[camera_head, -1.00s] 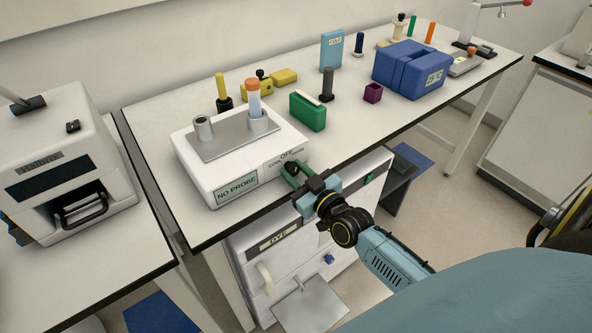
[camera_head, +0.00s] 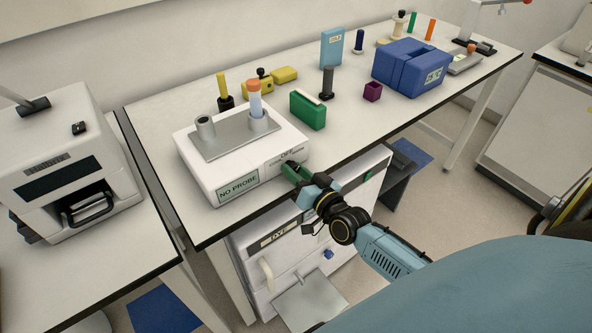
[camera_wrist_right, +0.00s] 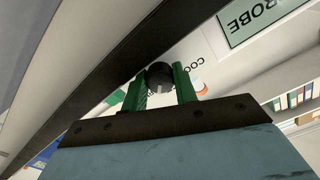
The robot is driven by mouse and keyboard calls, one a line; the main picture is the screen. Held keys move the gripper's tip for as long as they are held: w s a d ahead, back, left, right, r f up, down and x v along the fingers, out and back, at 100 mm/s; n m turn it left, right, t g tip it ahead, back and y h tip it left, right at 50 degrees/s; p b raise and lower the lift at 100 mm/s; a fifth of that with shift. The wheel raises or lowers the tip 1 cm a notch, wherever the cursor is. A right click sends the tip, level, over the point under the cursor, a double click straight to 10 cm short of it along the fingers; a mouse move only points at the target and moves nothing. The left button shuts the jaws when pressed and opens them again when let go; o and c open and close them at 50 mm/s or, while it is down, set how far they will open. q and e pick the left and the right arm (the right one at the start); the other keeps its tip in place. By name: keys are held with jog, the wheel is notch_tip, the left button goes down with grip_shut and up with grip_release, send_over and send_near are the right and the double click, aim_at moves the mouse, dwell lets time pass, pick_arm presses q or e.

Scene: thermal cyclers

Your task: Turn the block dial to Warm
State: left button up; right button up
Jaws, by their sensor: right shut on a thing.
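The white block unit (camera_head: 222,177) stands near the front edge of the bench, with a "NO PROBE" display on its front. Its dial is a round black knob (camera_wrist_right: 159,76) on the front, beside small "OFF" and "COOL" lettering. My right gripper (camera_head: 292,170) is at this dial, its green fingers on either side of the knob and shut on it. The gripper body looks rolled. The dial's pointer and exact setting cannot be read, and the fingers hide part of the panel. My left gripper is in neither view.
A tube with an orange cap (camera_head: 255,97) stands in the unit's metal top. A green box (camera_head: 308,110) and a dark post (camera_head: 327,84) stand behind it to the right. A white cabinet (camera_head: 290,243) is below the bench edge, close under my right arm.

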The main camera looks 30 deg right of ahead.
dwell(0.4)
jog(key=o, duration=1)
jog(key=shift+c, duration=0.2)
jog(key=s+d, duration=0.1)
jog(key=s, duration=1.2)
jog(key=shift+s, duration=0.2)
